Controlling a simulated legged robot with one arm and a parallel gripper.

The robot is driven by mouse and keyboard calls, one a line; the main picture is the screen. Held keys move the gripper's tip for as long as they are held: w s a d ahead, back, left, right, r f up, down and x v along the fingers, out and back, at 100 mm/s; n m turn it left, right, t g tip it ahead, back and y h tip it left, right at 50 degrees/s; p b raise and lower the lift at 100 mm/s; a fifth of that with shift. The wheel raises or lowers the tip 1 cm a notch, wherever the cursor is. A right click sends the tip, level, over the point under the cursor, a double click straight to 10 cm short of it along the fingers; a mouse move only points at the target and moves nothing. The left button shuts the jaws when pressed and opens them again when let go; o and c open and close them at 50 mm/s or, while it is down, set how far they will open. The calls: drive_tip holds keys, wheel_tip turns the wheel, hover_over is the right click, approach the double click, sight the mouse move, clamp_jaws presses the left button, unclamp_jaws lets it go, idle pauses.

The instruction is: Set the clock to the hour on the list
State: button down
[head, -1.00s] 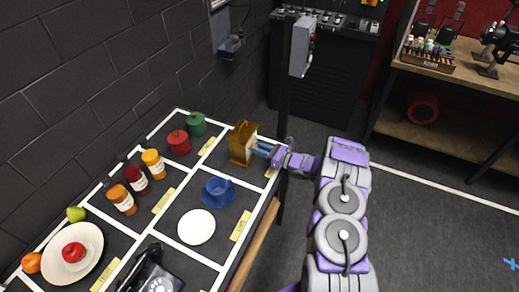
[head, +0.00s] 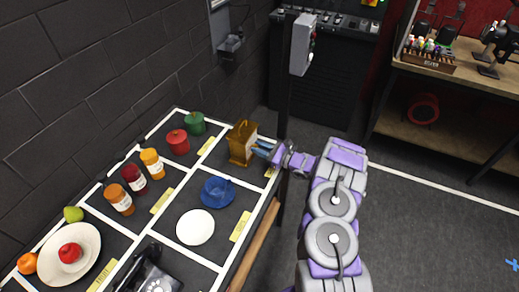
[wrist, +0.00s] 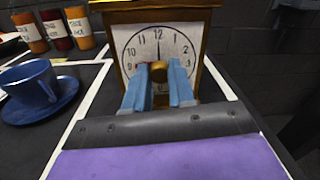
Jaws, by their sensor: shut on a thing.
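The clock (head: 240,143) is a wooden mantel clock with a brass-coloured top, standing in the far right section of the table. A dark hand points up near 12. My gripper (wrist: 160,72) is in front of the face, its blue fingers shut on a brass knob (wrist: 159,72) at the centre. In the head view my gripper (head: 262,148) reaches the clock from the right. I cannot make out the list.
Jars (head: 134,179), red and green canisters (head: 178,142), fruit and a black telephone (head: 150,275) fill other sections. A control box on a post (head: 302,45) stands behind.

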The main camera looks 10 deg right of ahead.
drive_tip(key=c, duration=1)
unclamp_jaws()
drive_tip(key=shift+o, duration=0.2)
drive_tip(key=p+v, duration=0.3)
drive_tip(key=v, duration=1.4)
drive_tip(key=shift+s+d, duration=0.2)
drive_tip(key=shift+a+r, duration=0.1)
